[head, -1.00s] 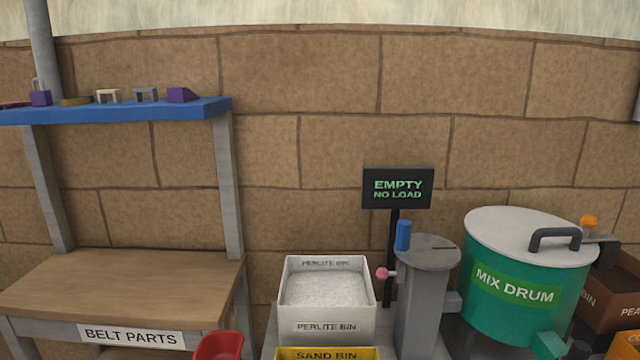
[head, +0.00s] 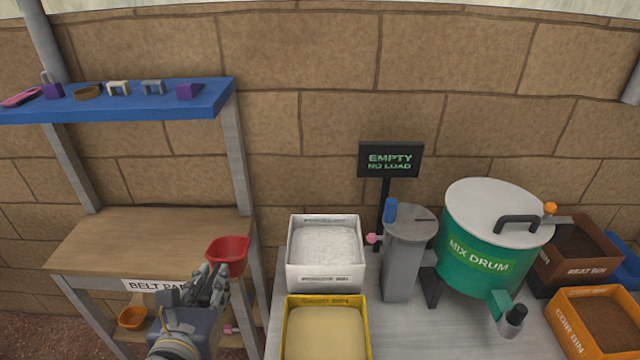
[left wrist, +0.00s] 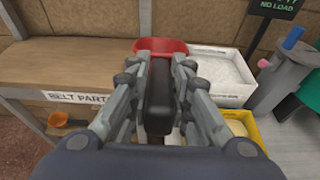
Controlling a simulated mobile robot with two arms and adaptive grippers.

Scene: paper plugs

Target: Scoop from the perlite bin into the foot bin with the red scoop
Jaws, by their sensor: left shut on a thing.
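The red scoop (head: 228,255) is in front of the belt parts bench, left of the white perlite bin (head: 325,278). My left gripper (head: 212,283) is shut on its dark handle, which runs between the fingers in the left wrist view (left wrist: 159,95). The scoop's red bowl (left wrist: 160,46) shows beyond the fingertips there. Whether the bowl holds anything is hard to tell, but it looks empty in the head view. The perlite bin holds white grains and also shows in the left wrist view (left wrist: 225,90). I see no bin labelled foot. My right gripper is not in view.
The yellow sand bin (head: 289,330) stands in front of the perlite bin. A grey post (head: 405,260), an EMPTY NO LOAD sign (head: 390,159) and the green mix drum (head: 465,245) stand to the right. Coir (head: 570,325) and peat (head: 545,262) bins are far right. The bench (head: 150,235) is mostly bare.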

